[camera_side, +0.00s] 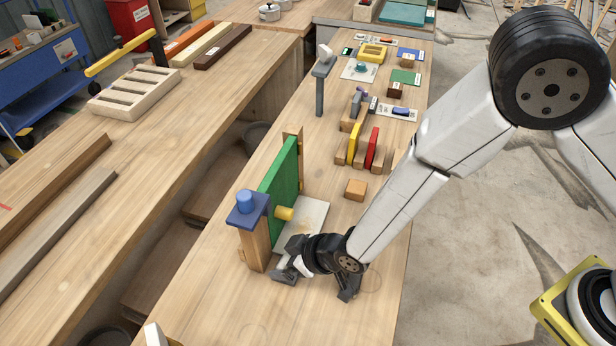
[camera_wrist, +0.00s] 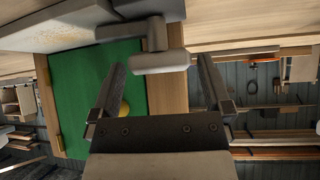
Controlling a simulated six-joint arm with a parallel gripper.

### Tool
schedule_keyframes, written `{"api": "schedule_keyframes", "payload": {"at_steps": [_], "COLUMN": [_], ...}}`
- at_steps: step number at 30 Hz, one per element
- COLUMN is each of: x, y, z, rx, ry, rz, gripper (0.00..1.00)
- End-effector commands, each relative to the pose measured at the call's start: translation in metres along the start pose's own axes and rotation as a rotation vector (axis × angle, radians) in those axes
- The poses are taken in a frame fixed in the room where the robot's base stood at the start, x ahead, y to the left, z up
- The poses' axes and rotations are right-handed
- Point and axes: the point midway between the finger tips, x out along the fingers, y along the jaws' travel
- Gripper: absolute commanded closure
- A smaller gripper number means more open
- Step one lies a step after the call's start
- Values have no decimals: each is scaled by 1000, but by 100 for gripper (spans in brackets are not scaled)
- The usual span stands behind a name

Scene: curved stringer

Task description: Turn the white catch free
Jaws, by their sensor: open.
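The white catch (camera_wrist: 160,59) is a T-shaped piece on a wooden post (camera_wrist: 166,97) beside the green door (camera_wrist: 75,85). In the wrist view its crossbar lies level, between the two fingers of my gripper (camera_wrist: 163,100) and slightly beyond their middle. The fingers are apart, with a gap on both sides of the catch. In the side view my gripper (camera_side: 292,262) is low, at the foot of the post near the green door (camera_side: 280,185); the catch is largely hidden there. A yellow knob (camera_side: 284,213) sticks out from the door; my left finger partly hides it in the wrist view.
A blue bracket with a round blue top (camera_side: 246,204) caps the post. A pale plate (camera_side: 312,214) lies behind my gripper. A small wooden block (camera_side: 356,189), a grey post (camera_side: 320,92) and yellow and red panels (camera_side: 372,148) stand farther back. The bench front is clear.

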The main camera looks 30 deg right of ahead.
Motion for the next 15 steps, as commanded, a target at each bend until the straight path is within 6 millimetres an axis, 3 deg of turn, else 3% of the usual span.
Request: {"api": "schedule_keyframes", "payload": {"at_steps": [2, 9, 15], "x": [0, 0, 0], "y": [0, 0, 0], "z": [0, 0, 0], "rx": [0, 0, 3], "ry": [0, 0, 0], "rz": [0, 0, 3], "gripper": [0, 76, 77]}}
